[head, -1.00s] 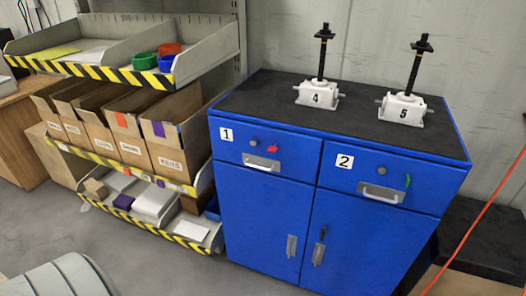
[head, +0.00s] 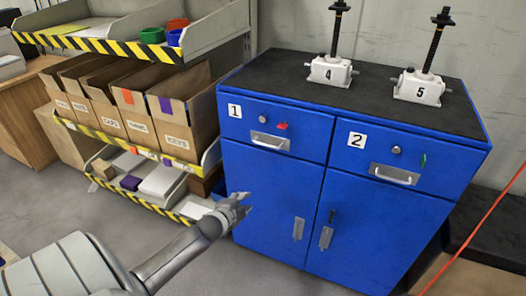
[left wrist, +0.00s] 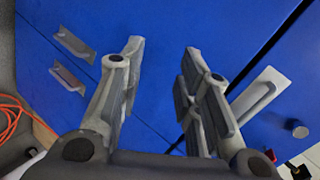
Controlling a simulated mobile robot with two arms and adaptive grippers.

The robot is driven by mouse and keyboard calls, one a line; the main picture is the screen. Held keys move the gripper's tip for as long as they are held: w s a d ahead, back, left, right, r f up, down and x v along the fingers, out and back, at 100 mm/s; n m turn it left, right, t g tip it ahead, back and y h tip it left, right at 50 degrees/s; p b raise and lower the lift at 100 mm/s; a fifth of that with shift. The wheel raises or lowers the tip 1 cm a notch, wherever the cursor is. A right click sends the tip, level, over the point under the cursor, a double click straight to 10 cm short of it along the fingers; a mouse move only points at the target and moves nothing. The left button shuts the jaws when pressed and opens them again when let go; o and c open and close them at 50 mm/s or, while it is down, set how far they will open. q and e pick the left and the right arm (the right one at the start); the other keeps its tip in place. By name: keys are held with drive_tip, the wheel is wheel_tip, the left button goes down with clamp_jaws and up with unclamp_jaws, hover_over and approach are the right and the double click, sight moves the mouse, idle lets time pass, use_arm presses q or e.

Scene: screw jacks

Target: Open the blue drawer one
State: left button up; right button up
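The blue drawer marked 1 (head: 305,139) is the upper left drawer of the blue cabinet (head: 262,190). It is closed, with a metal handle (head: 270,141), a round knob (head: 263,118) and a red tag (head: 282,126). My left gripper (head: 245,204) is below and left of that handle, in front of the left door. In the left wrist view my left gripper (left wrist: 165,65) has its fingers apart with nothing between them. A handle (left wrist: 260,92) with a knob (left wrist: 297,128) lies to the right of the fingers. My right gripper is not in view.
Drawer 2 (head: 447,179) is closed on the right. Two door handles (head: 298,229) (head: 326,238) project below. A shelf with cardboard boxes (head: 140,115) stands left. A red cable hangs at right.

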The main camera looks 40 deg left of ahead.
sight(264, 145)
use_arm(q)
drive_tip(key=w+r+m+t, duration=0.2)
drive_tip(key=r, duration=0.6)
drive_tip(key=w+r+m+t, duration=0.1)
drive_tip(key=w+r+m, duration=0.15)
drive_tip(key=r, duration=0.55)
drive_tip(key=b+x, duration=0.1)
drive_tip(key=x, duration=0.9)
drive_tip(key=shift+w+n, duration=0.25)
drive_tip(key=shift+n, duration=0.2)
drive_tip(key=shift+a, duration=0.1)
clamp_jaws()
